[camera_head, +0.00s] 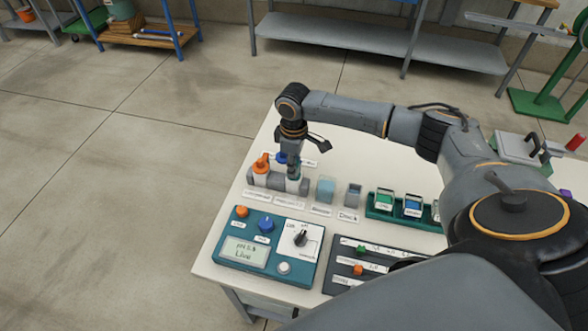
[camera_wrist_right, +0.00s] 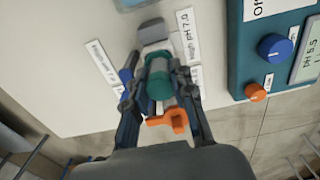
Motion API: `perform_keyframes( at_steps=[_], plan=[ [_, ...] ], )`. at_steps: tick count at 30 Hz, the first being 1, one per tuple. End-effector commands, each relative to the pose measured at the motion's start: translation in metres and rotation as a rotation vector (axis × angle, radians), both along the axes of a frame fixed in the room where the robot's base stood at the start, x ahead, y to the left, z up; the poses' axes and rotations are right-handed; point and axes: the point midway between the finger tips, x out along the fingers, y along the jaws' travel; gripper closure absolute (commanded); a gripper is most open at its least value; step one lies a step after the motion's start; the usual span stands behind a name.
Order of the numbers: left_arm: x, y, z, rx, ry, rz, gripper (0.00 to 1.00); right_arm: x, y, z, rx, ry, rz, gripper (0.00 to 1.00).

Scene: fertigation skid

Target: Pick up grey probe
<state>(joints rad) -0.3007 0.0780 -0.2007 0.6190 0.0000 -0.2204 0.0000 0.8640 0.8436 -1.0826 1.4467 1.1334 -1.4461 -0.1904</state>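I cannot clearly make out a grey probe. A grey holder (camera_head: 272,182) stands near the table's far left edge, with an orange-capped probe (camera_head: 261,166) and a blue-topped one (camera_head: 281,157). My right gripper (camera_head: 293,168) points down at the holder's right part. In the right wrist view, its fingers (camera_wrist_right: 160,72) lie on both sides of a teal cylinder (camera_wrist_right: 158,86); I cannot tell whether they touch it. A dark grey block (camera_wrist_right: 152,31) shows just beyond the fingertips, and the orange cap (camera_wrist_right: 174,122) is close beside the fingers. My left gripper is not in view.
A teal meter box (camera_head: 265,246) with knobs and a display stands in front of the holder. A blue beaker (camera_head: 326,189), a grey beaker (camera_head: 353,195) and a green tray (camera_head: 378,215) of bottles are to the right. Label strips lie around the holder.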

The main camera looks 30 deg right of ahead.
Motion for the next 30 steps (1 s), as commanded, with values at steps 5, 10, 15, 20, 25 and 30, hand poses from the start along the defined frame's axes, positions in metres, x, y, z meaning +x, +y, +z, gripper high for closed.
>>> perform_keyframes(
  at_steps=[5,10,15,20,25,30],
  plan=[
    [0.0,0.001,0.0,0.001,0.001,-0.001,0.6,0.0,0.0,0.0,0.001,-0.001,0.0,1.0],
    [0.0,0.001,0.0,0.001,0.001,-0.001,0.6,0.0,0.0,0.002,0.001,-0.001,0.0,1.0],
    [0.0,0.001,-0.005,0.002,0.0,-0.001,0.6,0.002,0.0,0.021,0.002,-0.005,0.0,1.0],
    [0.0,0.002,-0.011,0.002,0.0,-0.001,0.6,0.002,0.0,0.054,0.001,-0.006,0.001,1.0],
    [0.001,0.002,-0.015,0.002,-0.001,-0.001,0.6,0.001,0.0,0.084,0.001,-0.004,-0.001,1.0],
    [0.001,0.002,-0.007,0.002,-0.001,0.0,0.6,0.001,0.0,0.105,0.002,-0.001,0.0,1.0]
  ],
)
